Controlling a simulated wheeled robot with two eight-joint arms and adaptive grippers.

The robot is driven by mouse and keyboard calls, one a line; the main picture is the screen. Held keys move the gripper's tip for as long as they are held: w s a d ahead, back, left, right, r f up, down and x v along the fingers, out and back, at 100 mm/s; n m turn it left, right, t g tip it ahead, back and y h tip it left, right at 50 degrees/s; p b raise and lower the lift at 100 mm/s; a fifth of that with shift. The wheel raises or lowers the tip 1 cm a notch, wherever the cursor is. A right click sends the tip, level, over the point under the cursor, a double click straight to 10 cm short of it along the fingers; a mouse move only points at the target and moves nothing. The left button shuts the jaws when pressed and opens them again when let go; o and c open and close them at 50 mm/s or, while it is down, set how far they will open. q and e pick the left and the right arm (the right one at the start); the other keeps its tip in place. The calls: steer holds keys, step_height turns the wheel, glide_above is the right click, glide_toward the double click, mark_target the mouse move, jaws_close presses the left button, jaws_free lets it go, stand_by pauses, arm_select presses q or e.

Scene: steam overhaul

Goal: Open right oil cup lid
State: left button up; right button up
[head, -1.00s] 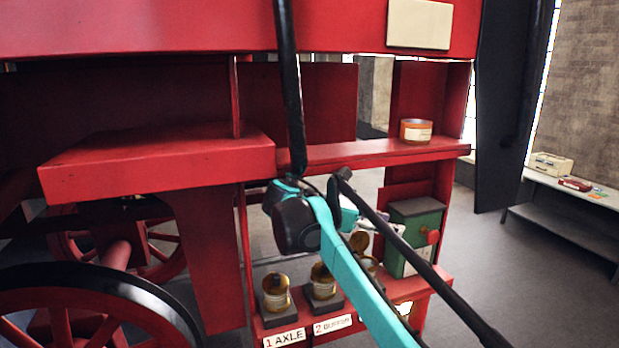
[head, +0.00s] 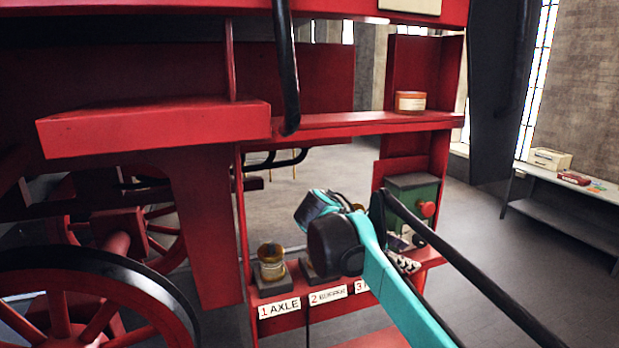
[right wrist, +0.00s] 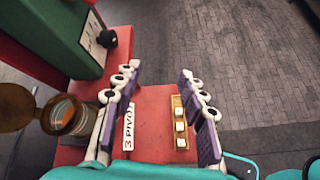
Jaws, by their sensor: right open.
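The right oil cup (right wrist: 68,115), beside the "3 PIVO…" label (right wrist: 128,128), is at the left of the right wrist view. Its round brown lid (right wrist: 14,107) stands swung aside and the cup's mouth shows. In the head view my arm hides this cup. My right gripper (right wrist: 157,85) is open and empty, its fingers over the red shelf to the right of the cup. The left finger is close to the cup; I cannot tell if they touch. In the head view the gripper (head: 405,262) is partly hidden by my arm. My left gripper is out of view.
The axle cup (head: 271,263) stands to the left; the second cup is mostly hidden. A green box (head: 408,192) with a red knob stands behind. A holder with white pieces (right wrist: 180,122) lies on the red shelf (right wrist: 155,150). An orange tin (head: 410,101) sits on the upper ledge.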

steer(key=s+f+m+t+y+b, duration=0.1)
steer(key=s+f+m+y+b, duration=0.2)
steer(key=f, duration=1.5)
steer(key=s+a+f+m+t+y+b, duration=0.1)
steer(key=s+f+m+y+b, duration=0.3)
steer(key=s+f+m+b, duration=0.5)
steer(key=s+a+f+m+y+b, duration=0.1)
steer(key=s+f+m+y+b, duration=0.2)
steer(key=f, duration=2.4)
steer(key=s+m+b, duration=0.3)
steer(key=s+b, duration=0.5)
steer(key=b, duration=0.4)
steer(key=shift+s+a+m+t, duration=0.2)
steer(key=shift+m+t, duration=0.1)
steer(key=shift+t, duration=0.1)
steer(key=shift+r, duration=0.15)
steer(key=shift+c, duration=0.9)
